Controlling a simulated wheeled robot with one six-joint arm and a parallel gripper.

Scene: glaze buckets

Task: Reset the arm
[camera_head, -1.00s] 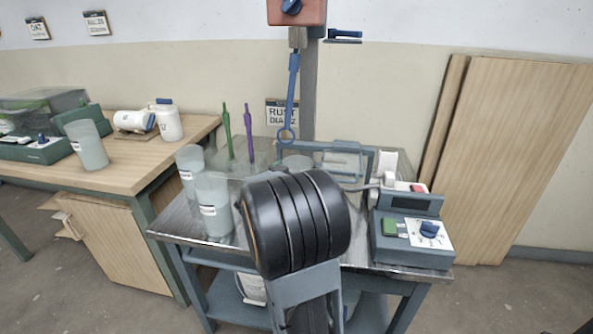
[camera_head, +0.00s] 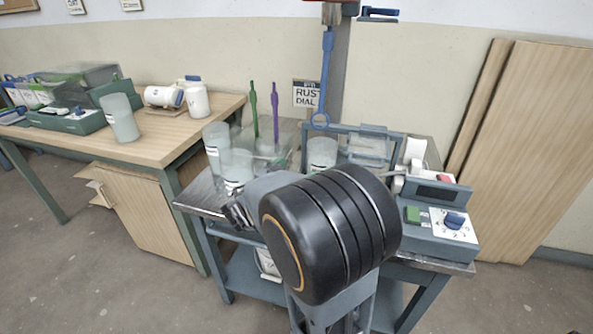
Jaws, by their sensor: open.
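My arm rises from the bottom of the view, with its large black joint (camera_head: 330,235) in front of the metal cart. My gripper (camera_head: 234,214) shows small and dark at the left end of a grey link, by the cart's front left edge. It is open, with nothing seen between its fingers. Part of it is hidden behind my arm.
Several translucent buckets (camera_head: 237,170) stand on the cart (camera_head: 200,200) just behind my gripper. A control box (camera_head: 440,225) with a blue knob sits at the cart's right. A wooden table (camera_head: 165,145) is at left. Boards (camera_head: 530,150) lean at right. Floor at front left is clear.

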